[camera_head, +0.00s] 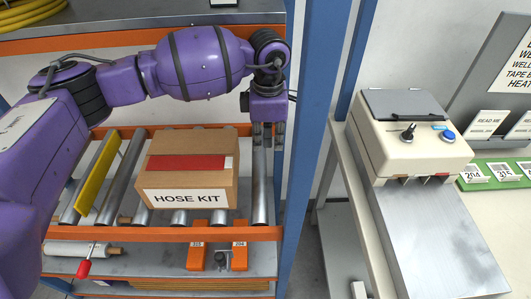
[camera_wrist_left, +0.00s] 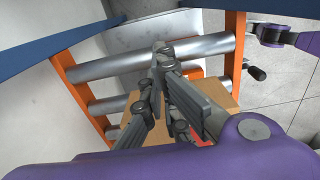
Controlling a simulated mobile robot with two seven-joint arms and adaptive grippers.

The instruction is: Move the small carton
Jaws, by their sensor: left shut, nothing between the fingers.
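The small carton (camera_head: 190,168) is a brown box marked HOSE KIT, with a red band on its top. It sits upright on the metal rollers of an orange-framed rack. My left gripper (camera_head: 267,142) points down just right of the carton's back right side, with a small gap to it in the head view. Its fingers are shut and empty. In the left wrist view the shut fingers (camera_wrist_left: 163,62) partly hide the carton (camera_wrist_left: 213,93).
A blue rack post (camera_head: 312,110) stands right of my left gripper. An orange rail (camera_head: 160,234) runs along the front. A bench with a beige sealing machine (camera_head: 410,140) stands to the right.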

